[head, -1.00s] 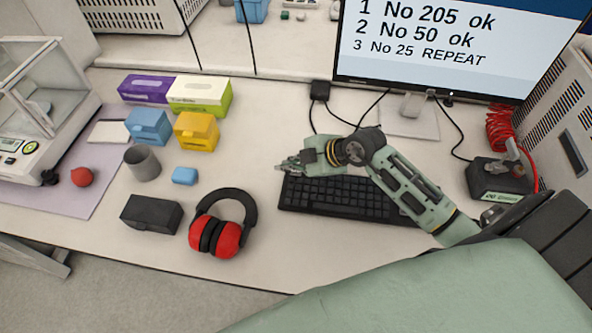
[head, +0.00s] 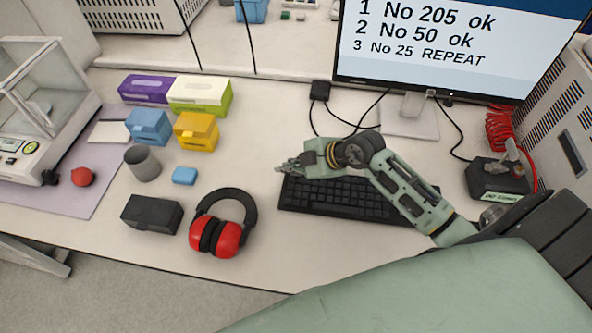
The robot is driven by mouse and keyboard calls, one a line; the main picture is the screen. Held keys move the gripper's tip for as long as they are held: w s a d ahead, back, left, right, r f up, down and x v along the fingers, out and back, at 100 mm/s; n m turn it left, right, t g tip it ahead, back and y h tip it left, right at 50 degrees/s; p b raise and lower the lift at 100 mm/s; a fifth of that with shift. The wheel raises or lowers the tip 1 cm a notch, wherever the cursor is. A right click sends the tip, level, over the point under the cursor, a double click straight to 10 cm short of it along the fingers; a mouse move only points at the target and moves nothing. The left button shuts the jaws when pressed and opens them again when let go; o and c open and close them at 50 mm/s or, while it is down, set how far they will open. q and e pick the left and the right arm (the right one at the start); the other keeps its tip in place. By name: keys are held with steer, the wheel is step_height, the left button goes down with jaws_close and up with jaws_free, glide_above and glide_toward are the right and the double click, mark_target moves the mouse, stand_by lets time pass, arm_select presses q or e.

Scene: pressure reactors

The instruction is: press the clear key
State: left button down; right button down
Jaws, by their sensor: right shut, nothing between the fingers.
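A black keyboard (head: 345,199) lies on the bench below the monitor. My right gripper (head: 281,168) is shut and empty, just above or beyond the keyboard's upper left corner. My right wrist and forearm cover part of the keyboard's back edge and right end. I cannot make out a clear key; single key labels are too small to read. The monitor (head: 460,45) shows three lines: "1 No 205 ok", "2 No 50 ok" and "3 No 25 REPEAT". My left gripper is not in view.
Red ear muffs (head: 223,222) lie left of the keyboard. Further left are a black box (head: 152,214), a blue block (head: 184,175), a grey cup (head: 143,163), and blue and yellow boxes. A balance (head: 35,115) stands at far left. A black device with a red coiled cord (head: 498,178) stands at right.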

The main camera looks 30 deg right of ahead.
steer(key=shift+f, duration=0.4)
stand_by(0.4)
steer(key=shift+r+p, duration=0.8)
steer(key=shift+p, duration=0.3)
steer(key=shift+r, duration=0.1)
step_height(320, 180, up, 5)
steer(key=p, duration=0.6)
stand_by(0.5)
